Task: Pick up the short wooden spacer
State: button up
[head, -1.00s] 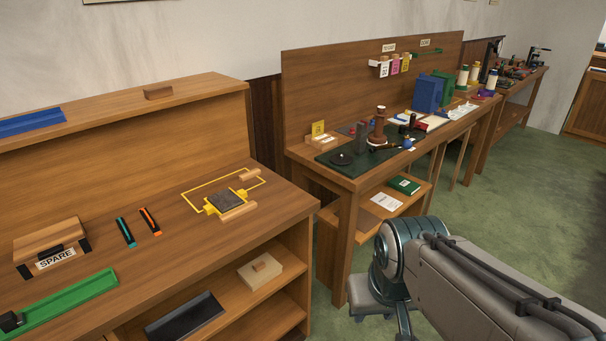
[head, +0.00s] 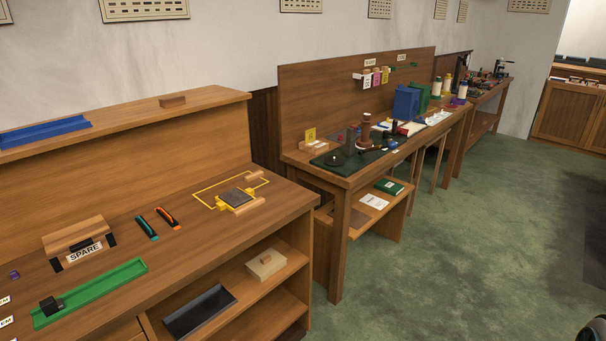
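Several small wooden pieces could be the short wooden spacer, and I cannot tell which is. One small brown block (head: 173,101) lies on the raised back ledge of the near bench. Two light wooden bars, a front one (head: 242,207) and a back one (head: 249,178), lie by a grey square plate (head: 236,197) at a yellow outline on the bench top. Another small wooden piece (head: 266,259) sits on a pale block on the shelf below. My gripper is not in view.
The near bench (head: 190,252) also holds a green channel (head: 95,292), a blue tray (head: 45,133), a wooden holder marked SPARE (head: 78,238), and teal and orange tools. A cluttered second bench (head: 340,180) stands beyond. Green floor (head: 450,240) is clear at right.

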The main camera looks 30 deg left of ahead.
aim_at(256, 174)
jog(key=i, duration=1.2)
jog(key=u, duration=0.4)
jog(key=i, duration=1.35)
jog(key=u, duration=1.5)
jog(key=i, duration=0.75)
jog(key=u, duration=1.2)
jog(key=i, duration=0.2)
jog(key=u, duration=0.05)
